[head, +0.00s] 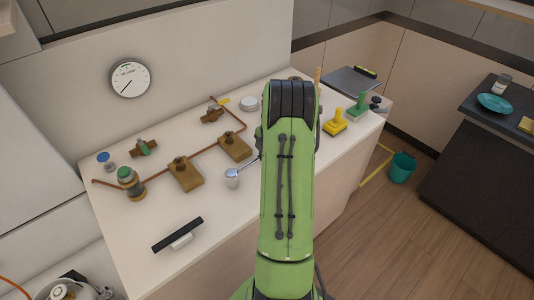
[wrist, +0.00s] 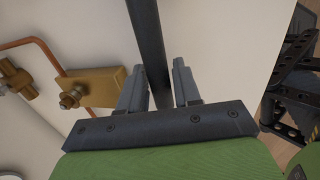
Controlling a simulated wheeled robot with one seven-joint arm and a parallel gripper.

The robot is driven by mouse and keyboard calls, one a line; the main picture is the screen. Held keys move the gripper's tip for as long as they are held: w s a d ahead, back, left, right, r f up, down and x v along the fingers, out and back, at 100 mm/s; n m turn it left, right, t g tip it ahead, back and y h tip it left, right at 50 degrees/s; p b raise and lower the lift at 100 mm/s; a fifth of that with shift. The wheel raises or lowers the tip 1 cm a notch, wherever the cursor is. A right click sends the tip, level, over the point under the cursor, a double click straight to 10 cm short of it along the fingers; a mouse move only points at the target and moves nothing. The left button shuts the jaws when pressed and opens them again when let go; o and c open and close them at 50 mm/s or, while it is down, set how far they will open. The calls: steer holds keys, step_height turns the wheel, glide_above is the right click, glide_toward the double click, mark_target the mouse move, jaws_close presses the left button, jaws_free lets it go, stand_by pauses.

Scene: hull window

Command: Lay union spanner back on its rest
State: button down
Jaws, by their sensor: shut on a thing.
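In the wrist view, my gripper (wrist: 159,80) is shut on a long dark grey bar, which I take to be the handle of the union spanner (wrist: 147,35). The bar runs between the two fingers and out past the top edge of the picture, so its far end is out of view. It appears above the white counter (wrist: 210,35); whether it touches the counter I cannot tell. I cannot pick out the spanner's rest for sure in either view.
A copper pipe run with brass blocks (head: 185,174) and valves lies along the counter's left half. A metal cup (head: 232,178) stands close left of my arm. A black bar with a white handle (head: 178,235) lies at the front. Yellow (head: 335,125) and green (head: 357,108) brushes stand right.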

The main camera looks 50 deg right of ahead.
steer(key=shift+f+b, duration=0.45)
steer(key=shift+f, duration=0.1)
steer(key=c, duration=0.7)
jaws_free()
steer(key=shift+r, duration=0.15)
steer(key=shift+p+v, duration=2.15)
steer(key=shift+v, duration=1.75)
